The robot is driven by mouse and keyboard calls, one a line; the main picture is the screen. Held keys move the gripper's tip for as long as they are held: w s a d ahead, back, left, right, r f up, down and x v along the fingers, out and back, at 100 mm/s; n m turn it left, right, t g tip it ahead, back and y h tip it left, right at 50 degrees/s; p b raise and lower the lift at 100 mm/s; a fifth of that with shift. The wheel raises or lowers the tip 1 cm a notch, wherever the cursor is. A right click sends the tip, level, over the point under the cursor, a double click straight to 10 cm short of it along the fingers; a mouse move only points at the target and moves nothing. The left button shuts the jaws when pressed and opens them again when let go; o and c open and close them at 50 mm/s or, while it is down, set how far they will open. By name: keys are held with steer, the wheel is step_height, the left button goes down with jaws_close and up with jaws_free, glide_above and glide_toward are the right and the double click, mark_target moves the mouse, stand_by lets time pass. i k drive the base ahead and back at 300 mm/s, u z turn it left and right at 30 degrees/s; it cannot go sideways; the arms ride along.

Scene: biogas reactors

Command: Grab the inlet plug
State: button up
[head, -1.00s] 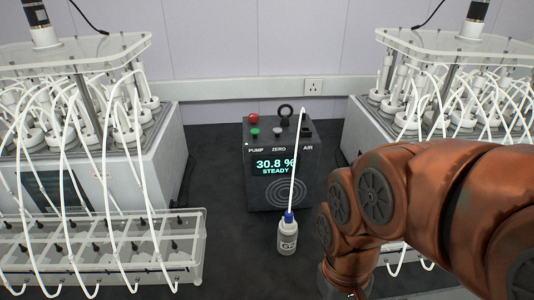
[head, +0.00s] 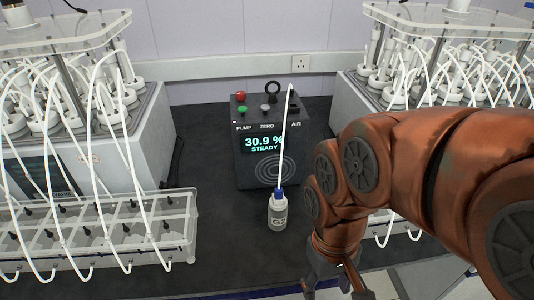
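My gripper (head: 334,288) is low in the picture, in front of and to the right of the box, well apart from the ring. Its two fingers are spread, with nothing seen between them; their tips are near the bottom edge of the picture.
A small bottle (head: 278,214) with a blue cap and a tall white tube stands in front of the box. Tubed reactor units stand left (head: 130,150) and right (head: 350,90). A clear rack (head: 180,222) lies front left. Dark bench is free around the bottle.

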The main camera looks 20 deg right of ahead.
mark_target(279, 191)
steer(key=z, duration=0.75)
steer(key=k, duration=0.9)
steer(key=u, duration=1.2)
